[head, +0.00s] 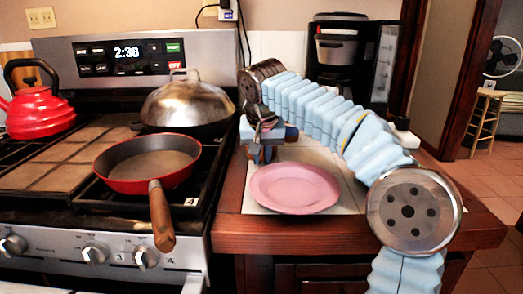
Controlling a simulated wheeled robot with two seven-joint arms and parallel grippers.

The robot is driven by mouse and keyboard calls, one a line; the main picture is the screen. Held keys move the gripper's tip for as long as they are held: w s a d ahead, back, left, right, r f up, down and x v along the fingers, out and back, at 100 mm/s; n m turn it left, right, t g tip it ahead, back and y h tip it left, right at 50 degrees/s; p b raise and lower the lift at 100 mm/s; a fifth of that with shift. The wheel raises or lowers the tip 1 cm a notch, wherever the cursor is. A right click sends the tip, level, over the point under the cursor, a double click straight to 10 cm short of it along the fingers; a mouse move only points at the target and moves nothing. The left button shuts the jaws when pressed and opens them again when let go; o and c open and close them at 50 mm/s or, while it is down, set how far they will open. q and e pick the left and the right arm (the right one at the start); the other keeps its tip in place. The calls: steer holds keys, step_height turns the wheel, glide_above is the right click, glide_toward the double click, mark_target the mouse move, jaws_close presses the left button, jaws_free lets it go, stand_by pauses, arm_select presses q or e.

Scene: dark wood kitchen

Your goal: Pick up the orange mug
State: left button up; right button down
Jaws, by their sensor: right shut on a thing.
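My right arm reaches in from the lower right across the counter. Its gripper (265,148) is at the counter's left side, behind the pink plate (295,188) and beside the stove. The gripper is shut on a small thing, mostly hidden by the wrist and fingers. Only small bluish and brown patches show there, so I cannot tell whether it is the orange mug or whether it is clear of the counter. No other orange mug shows. My left gripper is not in view.
A red pan (150,165) with a wooden handle and a domed metal lid (187,104) sit on the stove at left. A red kettle (40,112) is at the far left. A black coffee maker (335,55) stands at the back. The counter's wooden front edge (290,235) is clear.

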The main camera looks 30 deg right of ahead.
steer(key=shift+r, duration=0.25)
